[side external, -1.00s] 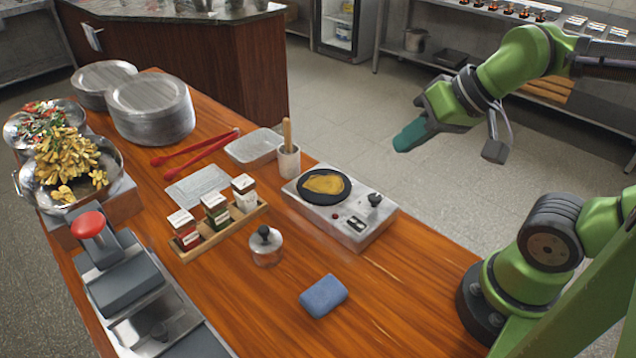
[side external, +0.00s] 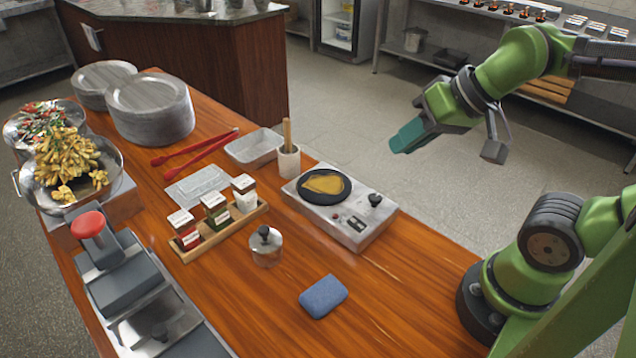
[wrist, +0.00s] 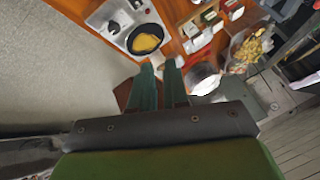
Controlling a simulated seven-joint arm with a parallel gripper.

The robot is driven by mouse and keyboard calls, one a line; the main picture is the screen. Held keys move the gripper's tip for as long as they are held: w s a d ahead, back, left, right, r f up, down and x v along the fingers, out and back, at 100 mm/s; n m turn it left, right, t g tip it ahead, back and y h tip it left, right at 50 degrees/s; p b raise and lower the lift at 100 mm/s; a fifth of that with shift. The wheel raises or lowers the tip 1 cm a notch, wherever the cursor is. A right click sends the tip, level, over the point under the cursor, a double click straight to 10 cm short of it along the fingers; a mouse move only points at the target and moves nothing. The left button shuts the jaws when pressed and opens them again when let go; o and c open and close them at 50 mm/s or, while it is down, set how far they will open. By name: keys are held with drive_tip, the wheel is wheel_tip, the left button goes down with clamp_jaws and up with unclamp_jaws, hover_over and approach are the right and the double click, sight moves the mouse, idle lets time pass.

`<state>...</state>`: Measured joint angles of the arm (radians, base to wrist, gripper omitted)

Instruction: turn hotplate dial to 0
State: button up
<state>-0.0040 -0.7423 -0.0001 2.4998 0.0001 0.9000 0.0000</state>
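The hotplate (side external: 340,235) is a pale metal box on the wooden counter, with a round dark plate (side external: 309,189) carrying a flat yellow-brown food piece (side external: 324,184). Its black dial (side external: 375,200) sits at the right corner, beside a small switch panel and red light. The dial's marks are too small to read. The hotplate also shows at the top of the wrist view (wrist: 122,14), with the dial (wrist: 113,27) to the left of the plate. My gripper (side external: 397,146) is in the air up and right of the hotplate, apart from it. Its teal fingers (wrist: 160,66) have a narrow, empty gap between them.
A utensil cup (side external: 289,162), a spice rack (side external: 222,232), a glass jar-like lidded piece (side external: 266,250) and a blue sponge (side external: 323,297) stand around the hotplate. Red tongs (side external: 190,150), a metal tray (side external: 254,148) and stacked plates (side external: 152,115) lie farther back. Space above the hotplate is clear.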

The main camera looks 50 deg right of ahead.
drive_tip(key=shift+o, duration=1.2)
drive_tip(key=shift+w+f+g, duration=0.3)
drive_tip(key=shift+w+f, duration=0.05)
drive_tip(key=o, duration=0.5)
drive_tip(key=w+m, duration=0.1)
drive_tip(key=w+g, duration=0.1)
drive_tip(key=f+m+g, duration=0.1)
drive_tip(key=shift+w+d+m, duration=0.3)
drive_tip(key=shift+w+d, duration=0.05)
drive_tip(key=shift+w, duration=0.05)
drive_tip(key=m+g+h, duration=0.2)
drive_tip(key=m+g, duration=0.3)
drive_tip(key=m, duration=1.5)
hover_over(375, 196)
wheel_tip(375, 196, down, 17)
drive_tip(key=shift+r, duration=0.15)
drive_tip(key=c, duration=1.1)
